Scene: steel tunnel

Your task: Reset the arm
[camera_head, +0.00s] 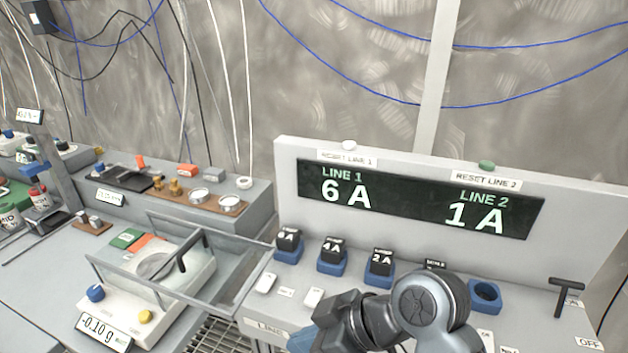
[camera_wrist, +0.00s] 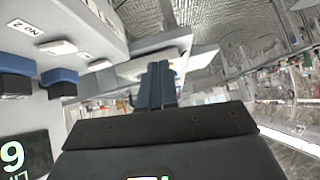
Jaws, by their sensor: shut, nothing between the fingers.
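My gripper (camera_wrist: 158,84) shows in the wrist view as two blue-grey fingers close together beyond a dark body. It is shut and empty. In the head view my arm is folded low over the front of the grey panel (camera_head: 305,150), right of centre. It hides part of the panel's lower face and some of its parts. The fingertips cannot be made out clearly there.
The panel's display (camera_head: 415,200) reads LINE 1 6 A and LINE 2 1 A. Black plug blocks sit in blue sockets, and an empty blue socket (camera_head: 484,295) is at right. A black T-handle (camera_head: 566,293) stands further right. A scale (camera_head: 150,270) is at left.

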